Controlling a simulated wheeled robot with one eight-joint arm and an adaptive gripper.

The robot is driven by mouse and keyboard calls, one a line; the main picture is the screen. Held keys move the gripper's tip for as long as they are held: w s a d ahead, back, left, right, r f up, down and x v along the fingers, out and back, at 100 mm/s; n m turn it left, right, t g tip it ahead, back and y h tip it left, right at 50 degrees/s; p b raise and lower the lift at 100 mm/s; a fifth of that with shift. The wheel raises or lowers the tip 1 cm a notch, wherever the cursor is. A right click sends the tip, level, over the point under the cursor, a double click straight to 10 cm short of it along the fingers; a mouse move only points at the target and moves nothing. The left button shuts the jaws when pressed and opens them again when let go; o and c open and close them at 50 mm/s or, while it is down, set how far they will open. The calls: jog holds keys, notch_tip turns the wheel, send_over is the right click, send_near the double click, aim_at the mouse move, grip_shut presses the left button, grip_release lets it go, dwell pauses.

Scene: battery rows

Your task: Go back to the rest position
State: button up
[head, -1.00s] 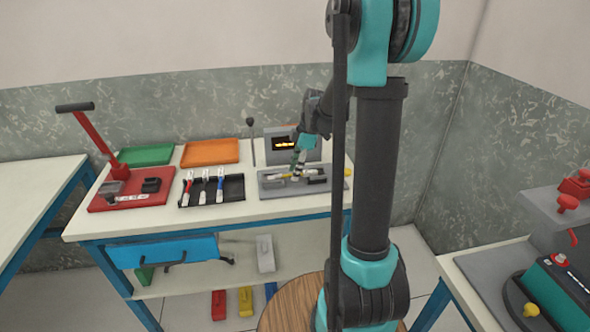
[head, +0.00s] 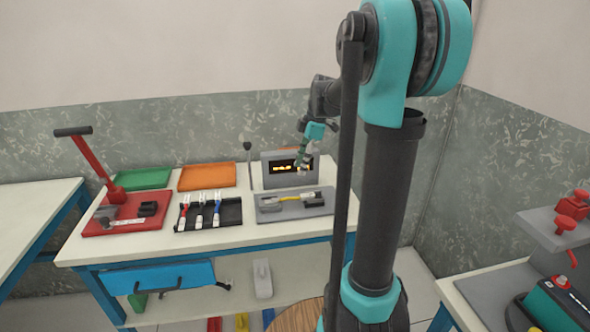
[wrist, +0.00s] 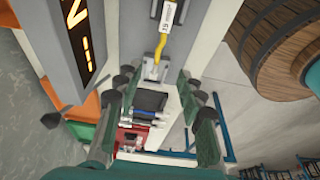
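My gripper (head: 303,160) hangs in front of the grey display box, above the grey fixture plate (head: 322,208). In the wrist view my gripper (wrist: 158,88) has its green fingers spread wide with nothing held between them. A yellow-and-white piece lies on the fixture plate; its yellow part (wrist: 161,47) shows ahead of the fingers in the wrist view, apart from them. My arm rises on the right of the head view and bends over toward the bench.
The display box (head: 270,180) has lit orange characters. A black tray (head: 232,212) holds several slim pieces. A red lever press (head: 115,195), green tray (head: 145,179) and orange tray (head: 207,177) stand left. A wooden round top (head: 300,318) is near my arm.

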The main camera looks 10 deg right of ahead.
jog(key=s+f+m, duration=0.2)
jog(key=s+m, duration=0.1)
jog(key=s, duration=0.1)
jog(key=s+f+m+t+h, duration=0.1)
jog(key=s+f+m, duration=0.2)
jog(key=s, duration=0.1)
jog(key=s+f+m+t+h, duration=0.1)
jog(key=s+f+m, duration=0.2)
jog(key=s+m, duration=0.1)
jog(key=s+d+f+m+t+h, duration=0.1)
jog(key=s+f+m+t, duration=0.1)
jog(key=s+f+m, duration=0.5)
jog(key=s+m, duration=0.1)
jog(key=s, duration=0.2)
jog(key=shift+d, duration=0.1)
